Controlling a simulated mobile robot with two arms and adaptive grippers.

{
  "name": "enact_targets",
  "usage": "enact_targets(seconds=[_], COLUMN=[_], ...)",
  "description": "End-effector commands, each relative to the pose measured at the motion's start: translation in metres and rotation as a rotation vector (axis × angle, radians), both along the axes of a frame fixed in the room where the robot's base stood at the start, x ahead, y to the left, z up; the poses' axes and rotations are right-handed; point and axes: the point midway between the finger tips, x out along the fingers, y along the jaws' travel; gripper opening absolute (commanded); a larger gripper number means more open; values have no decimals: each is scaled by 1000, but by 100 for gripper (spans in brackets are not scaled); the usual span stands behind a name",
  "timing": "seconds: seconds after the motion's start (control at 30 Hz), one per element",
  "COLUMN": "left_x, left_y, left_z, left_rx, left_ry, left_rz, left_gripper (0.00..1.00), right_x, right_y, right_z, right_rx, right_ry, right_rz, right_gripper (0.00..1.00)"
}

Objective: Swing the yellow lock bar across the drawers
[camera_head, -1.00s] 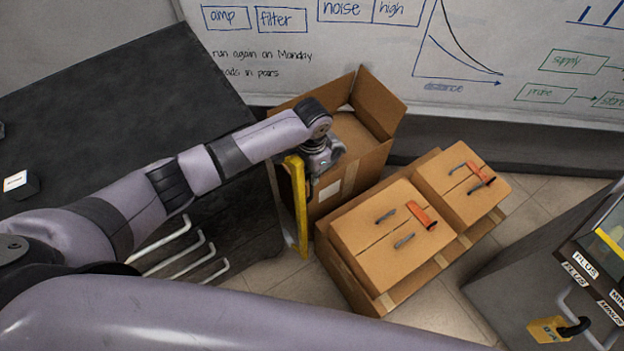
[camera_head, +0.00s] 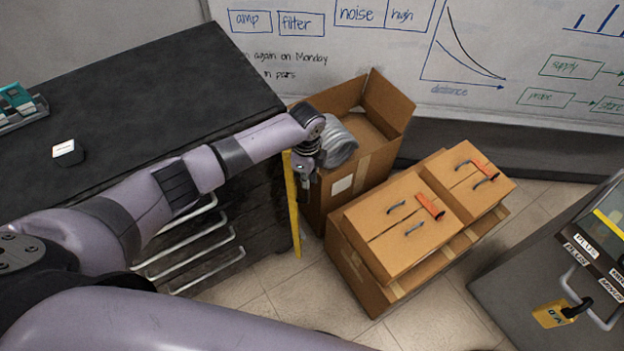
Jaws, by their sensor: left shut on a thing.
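The yellow lock bar (camera_head: 293,207) stands upright at the right front corner of the dark drawer cabinet (camera_head: 140,85). The drawers' pale handles (camera_head: 205,255) show below my left arm, and the bar is to their right, not across them. My left gripper (camera_head: 304,180) is at the upper part of the bar and shut on it; its fingers are small and partly hidden. My arm hides the upper drawers. My right gripper is not in view.
An open cardboard box (camera_head: 372,170) with a grey coil (camera_head: 340,142) stands right behind the gripper. Lidded cartons (camera_head: 385,265) are farther right. A grey cabinet (camera_head: 520,275) with a yellow padlock (camera_head: 553,313) stands at far right. Tiled floor (camera_head: 265,300) is clear before the bar.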

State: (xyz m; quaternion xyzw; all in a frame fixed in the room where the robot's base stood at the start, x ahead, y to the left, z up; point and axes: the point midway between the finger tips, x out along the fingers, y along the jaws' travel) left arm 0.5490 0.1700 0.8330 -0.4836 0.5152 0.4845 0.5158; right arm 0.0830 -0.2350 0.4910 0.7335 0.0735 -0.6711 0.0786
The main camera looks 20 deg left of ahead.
Motion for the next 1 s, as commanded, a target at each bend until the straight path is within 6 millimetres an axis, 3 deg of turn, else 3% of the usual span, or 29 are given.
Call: enact_targets(seconds=[0.3, 1.0], left_x=[-6, -9], left_y=[16, 28], left_z=[5, 4], left_rx=[-3, 0], left_ry=[-6, -9], left_rz=[-212, -202], left_gripper=[0, 0], right_x=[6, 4], right_y=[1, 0], right_z=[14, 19], right_rx=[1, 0], right_ry=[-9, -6], right_rz=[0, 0], right_gripper=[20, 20])
